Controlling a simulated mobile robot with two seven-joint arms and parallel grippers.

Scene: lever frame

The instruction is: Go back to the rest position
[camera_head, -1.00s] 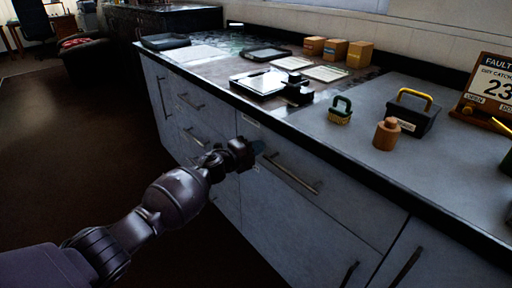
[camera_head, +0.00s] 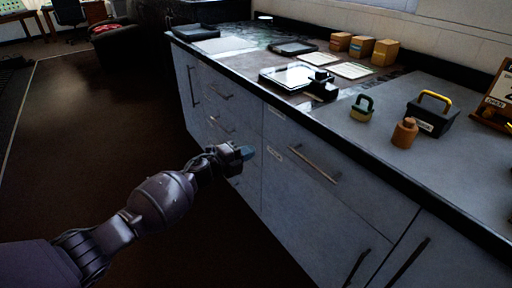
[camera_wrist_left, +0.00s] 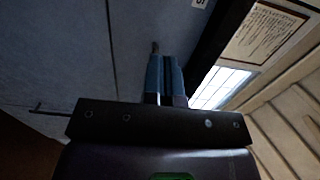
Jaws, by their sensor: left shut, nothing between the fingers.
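My left gripper (camera_head: 247,153) is in front of the grey cabinet, below the level of the counter top. Its arm comes in from the lower left. In the left wrist view its two blue fingers (camera_wrist_left: 166,78) are side by side and shut, with nothing between them. The gripper looks apart from the drawer handle (camera_head: 314,163), which is to its right in the head view. My right gripper is in neither view.
The grey cabinet (camera_head: 300,200) with its dark-edged counter stands to the right. The floor (camera_head: 100,140) at left is open.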

